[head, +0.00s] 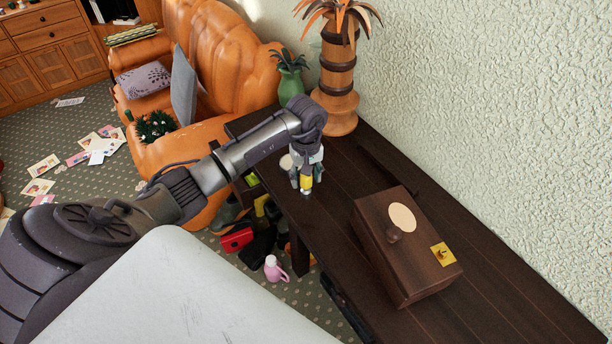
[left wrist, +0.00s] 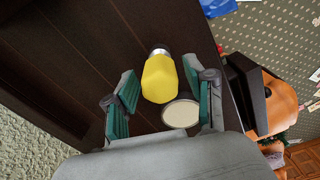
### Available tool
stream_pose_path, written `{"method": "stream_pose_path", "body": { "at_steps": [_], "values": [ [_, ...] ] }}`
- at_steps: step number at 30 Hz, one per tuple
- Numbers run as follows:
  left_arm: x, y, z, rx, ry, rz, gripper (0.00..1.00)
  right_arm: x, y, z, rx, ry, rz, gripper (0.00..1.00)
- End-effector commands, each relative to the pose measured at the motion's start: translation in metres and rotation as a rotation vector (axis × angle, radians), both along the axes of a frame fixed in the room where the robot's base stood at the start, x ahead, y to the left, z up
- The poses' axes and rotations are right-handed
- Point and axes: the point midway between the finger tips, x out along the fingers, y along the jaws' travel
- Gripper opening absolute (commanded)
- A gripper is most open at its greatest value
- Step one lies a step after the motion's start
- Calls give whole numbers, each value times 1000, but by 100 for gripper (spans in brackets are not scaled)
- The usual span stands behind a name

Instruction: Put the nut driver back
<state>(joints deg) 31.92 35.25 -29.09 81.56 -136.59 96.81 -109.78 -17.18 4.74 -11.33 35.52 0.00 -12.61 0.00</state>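A yellow piece with a silver-and-dark end (left wrist: 160,78) is over the dark table; it also shows in the head view (head: 306,183). It may be the nut driver, but I cannot tell for sure. My left gripper (head: 305,178) is above the table near its front edge, pointing down. In the left wrist view its fingers (left wrist: 158,78) stand apart on both sides of the yellow piece, with gaps visible. Whether the piece stands or lies is unclear. My right gripper is not in view.
A dark wooden box (head: 389,267) with a knob stands on the table (head: 480,308). A pale round disc (left wrist: 181,113) lies beside the yellow piece. A wooden vase (head: 337,92) and a green vase (head: 291,88) stand behind. Clutter, including a pink jug (head: 273,270), lies on the floor.

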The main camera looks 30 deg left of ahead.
Motion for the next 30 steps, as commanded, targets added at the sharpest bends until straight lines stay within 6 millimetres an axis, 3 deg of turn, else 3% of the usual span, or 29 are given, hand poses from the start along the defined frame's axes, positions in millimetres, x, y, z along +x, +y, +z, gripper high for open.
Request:
{"method": "stream_pose_path", "body": {
  "at_steps": [12, 24, 30],
  "values": [
    [1, 0, 9, 0, -3, -1, 59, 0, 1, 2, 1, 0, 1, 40],
    [1, 0, 89, 2, -5, -1, 59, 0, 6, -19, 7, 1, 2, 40],
    [0, 0, 116, 0, -2, 1, 59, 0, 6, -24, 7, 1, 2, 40]
  ]
}}
